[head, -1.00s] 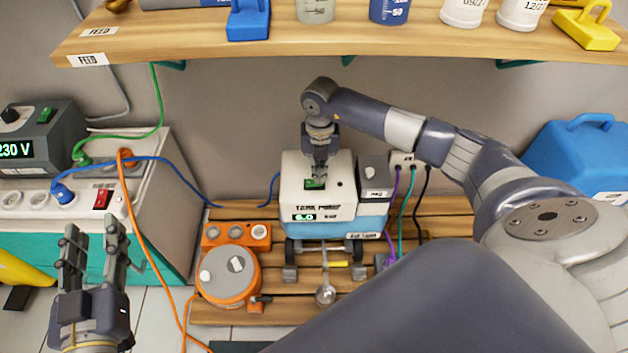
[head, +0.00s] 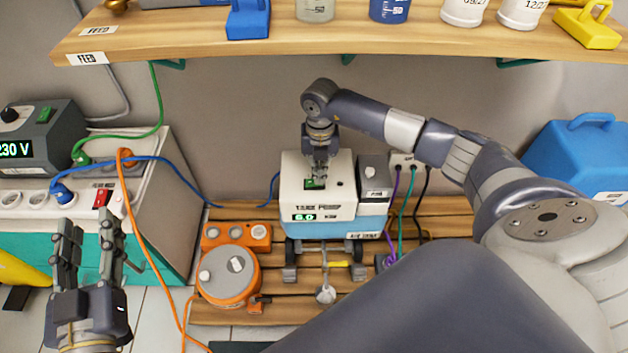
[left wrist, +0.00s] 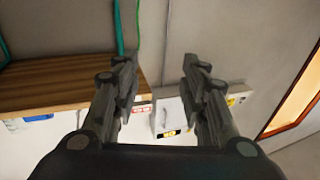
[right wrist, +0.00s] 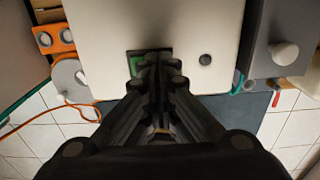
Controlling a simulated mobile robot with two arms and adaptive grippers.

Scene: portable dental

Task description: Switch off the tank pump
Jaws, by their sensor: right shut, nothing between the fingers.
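The tank pump (head: 298,172) is a white box over a blue base on the wooden slatted pallet. Its front display (head: 306,217) is lit green. A green rocker switch (head: 312,184) sits on its top; in the right wrist view the switch (right wrist: 137,60) is partly hidden by my fingers. My right gripper (head: 320,178) is shut and empty, pointing down with its fingertips at the switch's right side. I cannot tell whether they touch it. My left gripper (head: 88,230) is open and empty at the lower left, away from the pump.
An orange reel (head: 228,285) and an orange socket box (head: 222,234) are left of the pump. A grey box with a knob (head: 374,172) adjoins its right. A wooden shelf (head: 330,44) with bottles hangs above. Blue and orange cables cross the left side.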

